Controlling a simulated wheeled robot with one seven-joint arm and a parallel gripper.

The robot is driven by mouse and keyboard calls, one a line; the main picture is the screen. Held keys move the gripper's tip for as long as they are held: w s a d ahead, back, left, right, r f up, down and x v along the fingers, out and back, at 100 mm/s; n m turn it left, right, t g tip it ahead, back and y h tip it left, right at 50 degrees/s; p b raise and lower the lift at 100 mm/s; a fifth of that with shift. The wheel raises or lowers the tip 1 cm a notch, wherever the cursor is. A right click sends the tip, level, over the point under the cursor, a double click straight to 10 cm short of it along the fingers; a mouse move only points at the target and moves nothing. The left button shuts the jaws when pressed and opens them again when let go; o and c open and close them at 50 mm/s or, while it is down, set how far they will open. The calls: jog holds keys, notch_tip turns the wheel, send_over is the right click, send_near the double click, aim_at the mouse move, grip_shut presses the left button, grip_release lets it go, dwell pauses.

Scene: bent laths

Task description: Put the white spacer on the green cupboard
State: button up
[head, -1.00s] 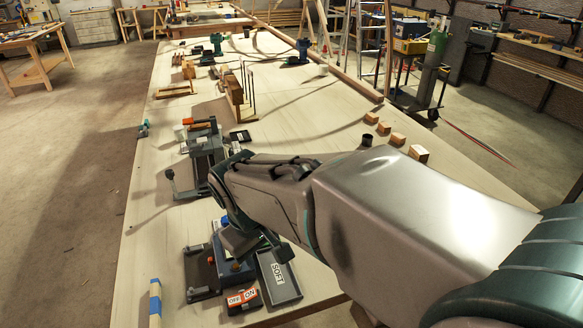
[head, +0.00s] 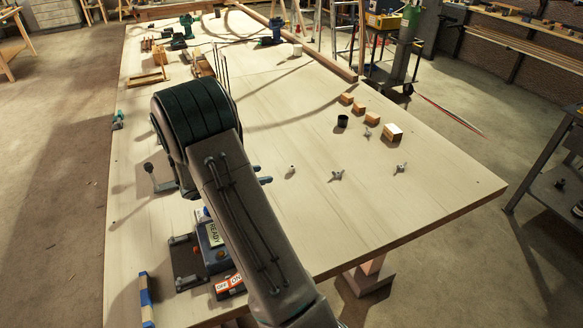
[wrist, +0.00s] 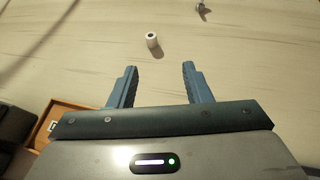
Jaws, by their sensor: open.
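The white spacer (wrist: 152,40) is a small white cylinder with a dark hole, on the pale bench top. In the wrist view it is just beyond my fingertips, slightly left of the middle of the gap. In the head view the spacer (head: 291,170) is a small pale spot just right of my gripper (head: 265,181). My gripper (wrist: 159,68) is open and empty, its two blue fingers apart and not touching the spacer. I cannot make out a green cupboard in either current view.
Several wing-nut-like parts, one in the middle (head: 337,175), a dark cup (head: 342,121) and wooden blocks (head: 392,132) stand on the bench (head: 420,205) to the right. A blue device (head: 211,240) and a switch box (head: 229,286) are at front left. Bare bench surrounds the spacer.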

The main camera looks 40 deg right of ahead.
jog(key=shift+w+d+f+n, duration=0.15)
jog(key=shift+w+f+n, duration=0.1)
jog(key=shift+w+n, duration=0.05)
jog(key=shift+w+d+f, duration=0.1)
jog(key=shift+d+f, duration=0.05)
jog(key=shift+d, duration=0.2)
jog(key=p, duration=0.2)
send_near(290, 168)
jog(key=x, duration=0.4)
jog(key=shift+s+d, duration=0.1)
jog(key=shift+s, duration=0.25)
jog(key=shift+w+p+x, duration=0.2)
jog(key=shift+p+x, duration=0.3)
jog(key=shift+x, duration=0.85)
jog(key=shift+w+p+x, duration=0.2)
jog(key=shift+p+x, duration=0.25)
jog(key=shift+x, duration=0.9)
jog(key=shift+f, duration=0.1)
grip_shut()
